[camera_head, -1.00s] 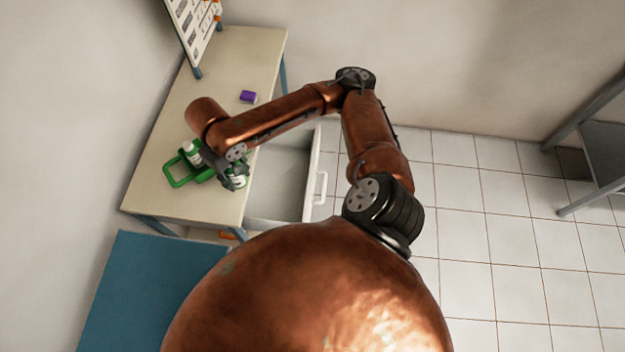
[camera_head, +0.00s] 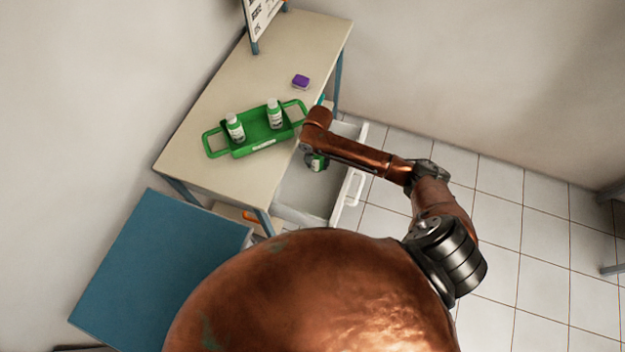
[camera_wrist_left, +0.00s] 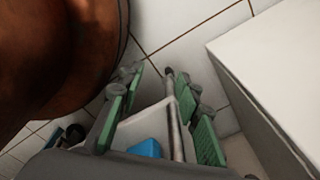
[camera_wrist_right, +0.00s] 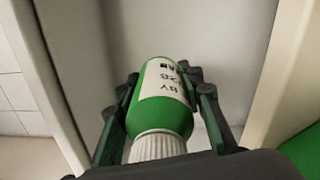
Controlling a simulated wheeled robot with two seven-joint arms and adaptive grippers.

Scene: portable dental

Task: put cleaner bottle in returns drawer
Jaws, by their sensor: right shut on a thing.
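My right gripper (camera_head: 312,157) is shut on a green cleaner bottle (camera_head: 317,165). In the right wrist view the bottle (camera_wrist_right: 163,100) has a white lettered label and a white ribbed cap, and sits between the two fingers (camera_wrist_right: 160,115). The bottle is over the open white drawer (camera_head: 308,190), whose pale inside (camera_wrist_right: 225,60) shows behind it. How far it is above the drawer floor is hard to tell. My left gripper (camera_wrist_left: 158,115) shows only in the left wrist view, with its green-padded fingers apart.
A green carrier (camera_head: 262,143) with two white-capped bottles stands on the table (camera_head: 205,145). A purple block (camera_head: 301,81) lies farther back. A blue-topped surface (camera_head: 160,265) is at the lower left. Tiled floor (camera_head: 500,230) is clear at the right.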

